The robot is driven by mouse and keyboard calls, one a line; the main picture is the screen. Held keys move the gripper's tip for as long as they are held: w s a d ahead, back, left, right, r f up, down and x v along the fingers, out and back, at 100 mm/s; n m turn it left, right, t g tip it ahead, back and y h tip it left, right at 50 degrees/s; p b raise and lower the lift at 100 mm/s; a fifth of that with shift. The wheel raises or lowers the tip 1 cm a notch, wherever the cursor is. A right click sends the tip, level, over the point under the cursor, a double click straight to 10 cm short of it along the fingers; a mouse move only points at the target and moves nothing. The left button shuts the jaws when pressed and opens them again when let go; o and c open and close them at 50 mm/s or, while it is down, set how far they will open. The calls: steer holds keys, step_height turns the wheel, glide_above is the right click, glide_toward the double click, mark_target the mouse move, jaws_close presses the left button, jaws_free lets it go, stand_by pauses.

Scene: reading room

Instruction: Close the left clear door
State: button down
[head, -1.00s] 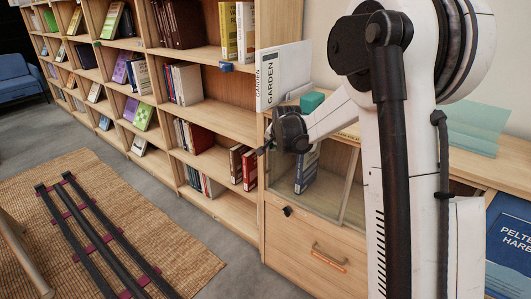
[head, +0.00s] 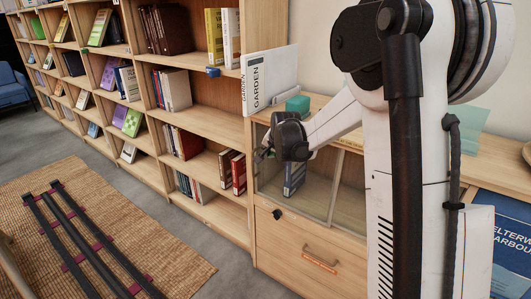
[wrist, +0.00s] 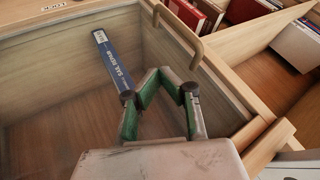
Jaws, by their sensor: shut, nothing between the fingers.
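The low wooden cabinet (head: 300,245) has clear doors (head: 325,190) above a drawer, with a frame upright between its two halves. My gripper (head: 263,152) is at the upper left corner of the left clear door's opening, partly hidden behind my wrist. In the wrist view my gripper (wrist: 160,73) is shut and empty, its green-padded fingers meeting at the tips. A tan bracket-shaped handle (wrist: 193,50) lies just beyond the tips, close to the cabinet's side post. I cannot tell whether they touch. How far the left door stands open is unclear.
A blue book (head: 294,178) stands inside the cabinet; it also shows in the wrist view (wrist: 113,62). A white book (head: 268,80) and a teal block (head: 298,104) are on top. A bookcase (head: 205,120) adjoins at left. A woven rug (head: 100,230) covers the floor.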

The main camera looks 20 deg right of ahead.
steer(key=p+v, duration=0.2)
steer(key=v, duration=0.6)
steer(key=s+a+r+n+p, duration=0.2)
steer(key=s+a+r, duration=0.3)
steer(key=s, duration=0.4)
steer(key=s+a+r+n+p, duration=0.25)
steer(key=s+r, duration=0.35)
steer(key=s, duration=0.3)
steer(key=s+a+n+p, duration=0.1)
steer(key=s+a+n, duration=0.1)
steer(key=s, duration=0.7)
steer(key=s+a+n+p, duration=0.1)
steer(key=s+a+n, duration=0.1)
steer(key=s, duration=0.7)
steer(key=shift+s+a+n+g+y, duration=0.25)
steer(key=shift+a+n+g+y, duration=0.15)
steer(key=shift+n, duration=0.25)
steer(key=shift+r, duration=0.15)
